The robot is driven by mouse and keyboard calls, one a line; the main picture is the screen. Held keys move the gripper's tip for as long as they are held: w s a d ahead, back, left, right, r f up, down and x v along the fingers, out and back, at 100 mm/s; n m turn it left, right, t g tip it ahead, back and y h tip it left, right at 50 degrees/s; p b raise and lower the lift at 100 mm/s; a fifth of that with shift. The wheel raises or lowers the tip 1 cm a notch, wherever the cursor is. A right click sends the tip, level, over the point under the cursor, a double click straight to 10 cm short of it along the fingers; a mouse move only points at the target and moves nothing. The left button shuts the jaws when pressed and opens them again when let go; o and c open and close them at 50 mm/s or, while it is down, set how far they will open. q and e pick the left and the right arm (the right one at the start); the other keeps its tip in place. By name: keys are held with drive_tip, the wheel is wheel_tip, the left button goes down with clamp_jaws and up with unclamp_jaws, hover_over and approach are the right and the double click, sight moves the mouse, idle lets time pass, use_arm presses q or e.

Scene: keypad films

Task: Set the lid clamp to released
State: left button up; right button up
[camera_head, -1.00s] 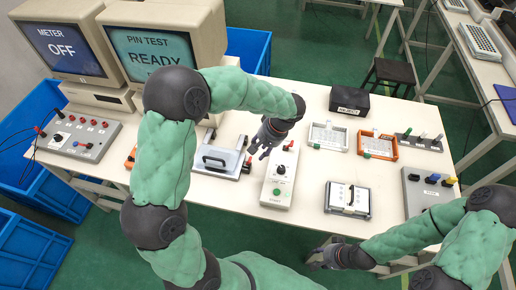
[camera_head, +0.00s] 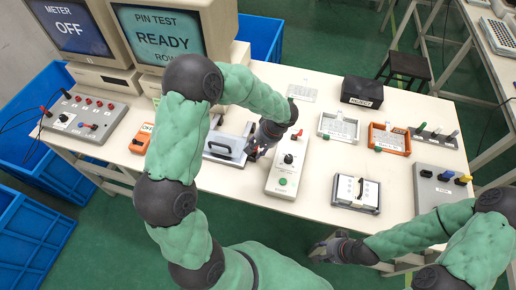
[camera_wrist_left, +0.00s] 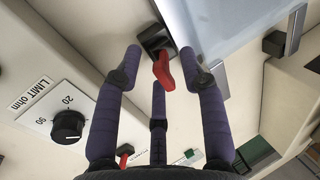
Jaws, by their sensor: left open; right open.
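The test fixture with the grey lid and black handle (camera_head: 222,149) stands left of the middle of the table. In the left wrist view, the lid clamp's red lever (camera_wrist_left: 163,70) projects from a black mount (camera_wrist_left: 154,40) beside the grey lid (camera_wrist_left: 220,30). My left gripper (camera_head: 256,155) is at the fixture's right side, largely covering the clamp in the head view. Its open fingers (camera_wrist_left: 165,65) are spread around the red lever, with gaps on both sides. My right gripper (camera_head: 325,250) is open and empty off the table's front edge.
A control box (camera_head: 274,192) with a black knob and green button stands just right of the left gripper; its LIMIT ohm dial (camera_wrist_left: 69,127) shows in the wrist view. A white-topped fixture (camera_head: 356,192) and trays (camera_head: 338,128) stand further right.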

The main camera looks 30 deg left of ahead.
use_arm(q)
clamp_jaws()
drive_tip(key=shift+d+f+y+b, duration=0.25)
drive_tip(key=shift+y+b, duration=0.25)
drive_tip(key=shift+b, duration=0.4)
drive_tip(key=shift+w+y+b, duration=0.1)
drive_tip(key=shift+y+b, duration=0.3)
drive_tip(key=shift+y, duration=0.1)
unclamp_jaws()
